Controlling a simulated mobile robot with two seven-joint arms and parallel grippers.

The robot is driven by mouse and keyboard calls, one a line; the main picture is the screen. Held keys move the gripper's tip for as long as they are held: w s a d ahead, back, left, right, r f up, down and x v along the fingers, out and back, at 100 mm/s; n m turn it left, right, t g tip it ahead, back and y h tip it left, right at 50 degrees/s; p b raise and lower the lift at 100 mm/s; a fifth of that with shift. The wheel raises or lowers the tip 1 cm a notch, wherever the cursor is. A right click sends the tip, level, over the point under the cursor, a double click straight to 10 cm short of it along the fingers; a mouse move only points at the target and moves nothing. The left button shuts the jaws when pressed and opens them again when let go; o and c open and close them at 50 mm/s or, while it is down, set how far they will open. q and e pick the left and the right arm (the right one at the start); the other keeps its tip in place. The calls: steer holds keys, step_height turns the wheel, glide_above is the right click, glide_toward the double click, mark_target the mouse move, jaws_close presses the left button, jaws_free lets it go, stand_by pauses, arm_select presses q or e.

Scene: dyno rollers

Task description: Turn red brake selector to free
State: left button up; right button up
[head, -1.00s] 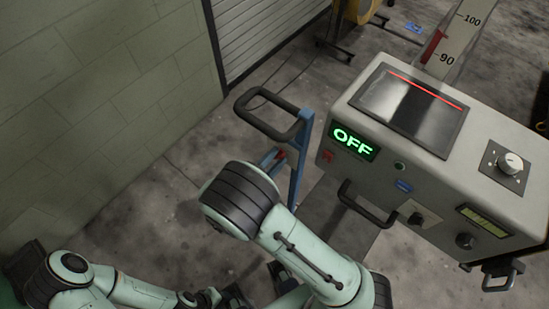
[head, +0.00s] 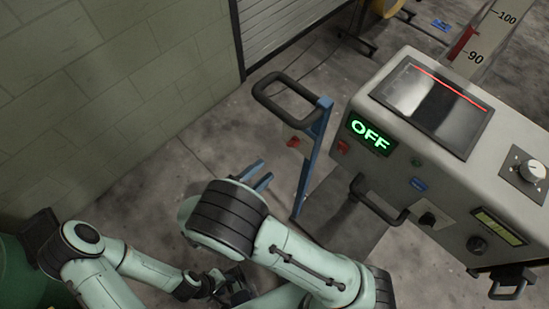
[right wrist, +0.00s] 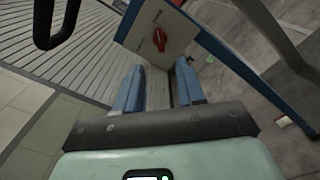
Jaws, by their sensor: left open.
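The red brake selector (head: 293,142) is a small red knob on a pale plate of the blue-framed stand (head: 314,150), below its black loop handle (head: 290,95). In the right wrist view the red selector (right wrist: 159,39) sits on the pale labelled plate (right wrist: 152,20); the labels are too small to read. My right gripper (head: 258,174) has two blue fingers, spread apart and empty, short of the knob and not touching it. In the right wrist view the gripper (right wrist: 160,68) points at the plate. My left gripper (head: 232,287) is low in the head view, partly hidden, and open.
A grey console (head: 450,170) with a lit green OFF display (head: 370,134), knobs and black handles stands at the right. A block wall (head: 110,90) is at the left. The black handle (right wrist: 55,20) and blue frame flank the plate.

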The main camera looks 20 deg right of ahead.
steer(key=shift+v, duration=1.25)
